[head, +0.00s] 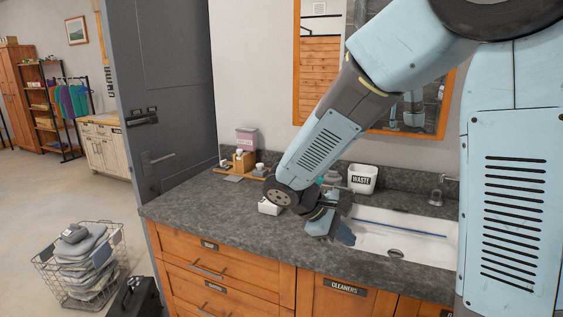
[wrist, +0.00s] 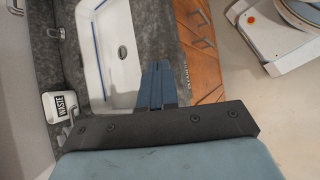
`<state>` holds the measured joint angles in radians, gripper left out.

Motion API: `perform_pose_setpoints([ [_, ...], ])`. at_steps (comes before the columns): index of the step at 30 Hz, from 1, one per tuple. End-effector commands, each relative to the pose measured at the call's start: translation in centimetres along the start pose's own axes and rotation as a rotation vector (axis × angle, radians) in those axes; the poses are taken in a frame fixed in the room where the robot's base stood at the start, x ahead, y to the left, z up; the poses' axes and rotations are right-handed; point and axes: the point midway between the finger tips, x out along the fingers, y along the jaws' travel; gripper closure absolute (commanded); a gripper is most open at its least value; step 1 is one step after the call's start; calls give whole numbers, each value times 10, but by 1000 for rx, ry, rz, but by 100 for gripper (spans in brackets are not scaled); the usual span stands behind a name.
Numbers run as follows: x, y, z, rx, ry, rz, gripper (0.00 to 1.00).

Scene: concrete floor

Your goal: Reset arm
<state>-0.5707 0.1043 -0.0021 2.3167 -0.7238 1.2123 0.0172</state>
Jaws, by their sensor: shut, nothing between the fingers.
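My arm reaches from the upper right over the dark stone counter (head: 225,213) in the head view. My gripper (head: 344,236) is low over the counter, at the left end of the white sink (head: 400,240). In the wrist view the blue fingers of my gripper (wrist: 158,72) are together and hold nothing. They point toward the sink's edge (wrist: 128,88) and the wooden cabinet front (wrist: 197,45). Whether the fingertips touch the counter or sink, I cannot tell.
A white WASTE bin (head: 362,179) stands behind the sink, near my forearm. A small white box (head: 269,207) is beside my wrist. A wooden tray (head: 240,172) with small items is at the back left. A wire basket (head: 80,268) of folded cloths stands on the floor.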

Motion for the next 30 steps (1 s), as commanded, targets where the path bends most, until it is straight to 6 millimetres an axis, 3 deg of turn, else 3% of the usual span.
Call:
perform_pose_setpoints([
  [3, -1, 4, 29, 113, 59, -79, 100],
  [12, -8, 3, 89, 391, 216, -253, 100],
  [30, -41, -13, 184, 952, 590, -465, 100],
])
